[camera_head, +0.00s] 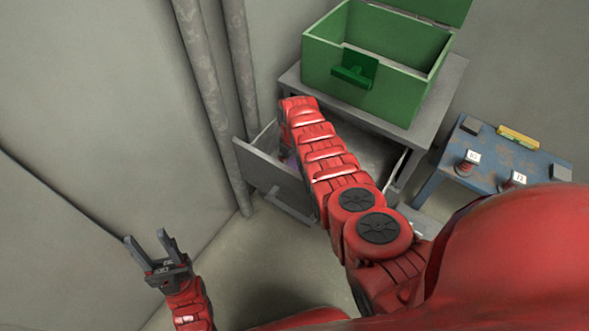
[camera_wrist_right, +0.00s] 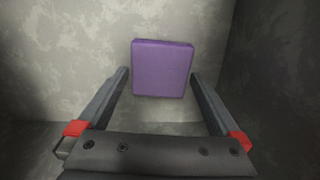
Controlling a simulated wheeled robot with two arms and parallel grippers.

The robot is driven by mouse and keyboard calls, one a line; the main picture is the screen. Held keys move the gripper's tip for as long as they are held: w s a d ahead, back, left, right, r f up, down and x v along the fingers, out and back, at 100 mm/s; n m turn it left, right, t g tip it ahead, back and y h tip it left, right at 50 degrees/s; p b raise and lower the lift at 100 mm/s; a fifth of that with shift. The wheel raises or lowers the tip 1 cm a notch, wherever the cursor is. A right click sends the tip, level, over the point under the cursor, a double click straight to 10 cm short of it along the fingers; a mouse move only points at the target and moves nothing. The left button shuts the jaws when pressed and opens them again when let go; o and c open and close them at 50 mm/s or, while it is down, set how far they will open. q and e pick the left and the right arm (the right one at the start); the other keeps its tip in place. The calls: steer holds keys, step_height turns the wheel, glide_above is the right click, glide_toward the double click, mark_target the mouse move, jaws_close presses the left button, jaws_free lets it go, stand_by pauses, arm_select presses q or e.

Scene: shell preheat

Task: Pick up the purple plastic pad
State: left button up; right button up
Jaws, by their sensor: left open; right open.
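The purple plastic pad (camera_wrist_right: 162,69) shows in the right wrist view as a purple square against a grey mottled surface. My right gripper (camera_wrist_right: 160,85) is open, with the pad in the picture between and beyond its fingertips; contact cannot be told. In the head view my right arm reaches into the open grey drawer (camera_head: 277,178), and its gripper is hidden there. Only a small purple patch shows beside the arm in the drawer. My left gripper (camera_head: 151,247) is open and empty at the lower left, away from the drawer.
A green open box (camera_head: 375,58) with a raised lid stands on the grey cabinet (camera_head: 440,95) above the drawer. A blue table (camera_head: 457,170) with small items and a yellow object (camera_head: 518,136) stands at the right. Pipes (camera_head: 212,85) run along the wall left of the drawer.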

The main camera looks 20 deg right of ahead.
steer(key=c, duration=1.2)
steer(key=shift+c, duration=0.2)
steer(key=shift+r, duration=0.15)
